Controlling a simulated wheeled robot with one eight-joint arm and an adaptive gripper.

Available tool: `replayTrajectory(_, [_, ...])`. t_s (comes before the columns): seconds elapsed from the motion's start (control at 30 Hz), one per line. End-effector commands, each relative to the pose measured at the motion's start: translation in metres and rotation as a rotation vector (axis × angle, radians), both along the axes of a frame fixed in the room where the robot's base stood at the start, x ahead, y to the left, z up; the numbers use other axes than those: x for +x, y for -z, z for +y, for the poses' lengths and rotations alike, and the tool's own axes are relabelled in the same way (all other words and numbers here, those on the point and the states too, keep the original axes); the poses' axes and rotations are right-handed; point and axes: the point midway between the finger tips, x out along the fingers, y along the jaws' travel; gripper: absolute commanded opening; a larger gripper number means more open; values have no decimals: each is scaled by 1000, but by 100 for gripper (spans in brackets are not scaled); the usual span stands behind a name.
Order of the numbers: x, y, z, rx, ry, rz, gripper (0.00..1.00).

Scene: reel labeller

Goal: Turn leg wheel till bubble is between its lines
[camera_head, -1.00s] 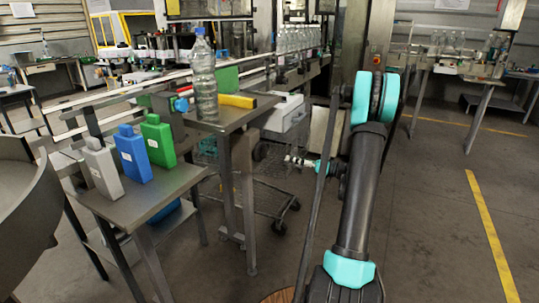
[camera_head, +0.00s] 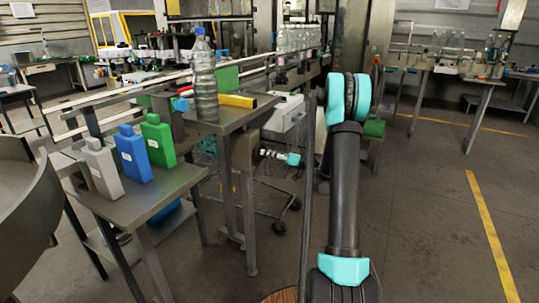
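A yellow bar (camera_head: 238,101), perhaps the level, lies on the small raised metal table (camera_head: 228,118) beside a clear bottle. No bubble or lines can be made out at this size. The table's legs (camera_head: 249,210) reach the floor, with a bracket low down (camera_head: 233,236); I cannot identify a leg wheel. My arm rises at right of centre, and its white and teal end section reaches left behind a thin upright post. My gripper (camera_head: 260,153) appears small beside the table leg, below the tabletop. Its fingers are too small to tell open or shut, or whether they touch anything.
Grey, blue (camera_head: 132,155) and green flasks stand on a lower bench (camera_head: 150,200) at left. A clear bottle (camera_head: 203,80) stands on the raised table. A wire cart (camera_head: 270,205) sits behind the legs. The floor at right is open, with a yellow line (camera_head: 490,235).

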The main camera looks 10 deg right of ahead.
Motion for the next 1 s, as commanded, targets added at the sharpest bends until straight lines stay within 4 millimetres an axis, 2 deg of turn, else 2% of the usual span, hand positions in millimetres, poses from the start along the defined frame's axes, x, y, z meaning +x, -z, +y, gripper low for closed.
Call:
replayTrajectory(0.07, [0,0,0,0,0,0,35])
replayTrajectory(0.3, [0,0,0,0,0,0,5])
replayTrajectory(0.37, [0,0,0,0,0,0,0])
replayTrajectory(0.73, [0,0,0,17,0,23,0])
replayTrajectory(1.0, [0,1,-1,104,0,142,0])
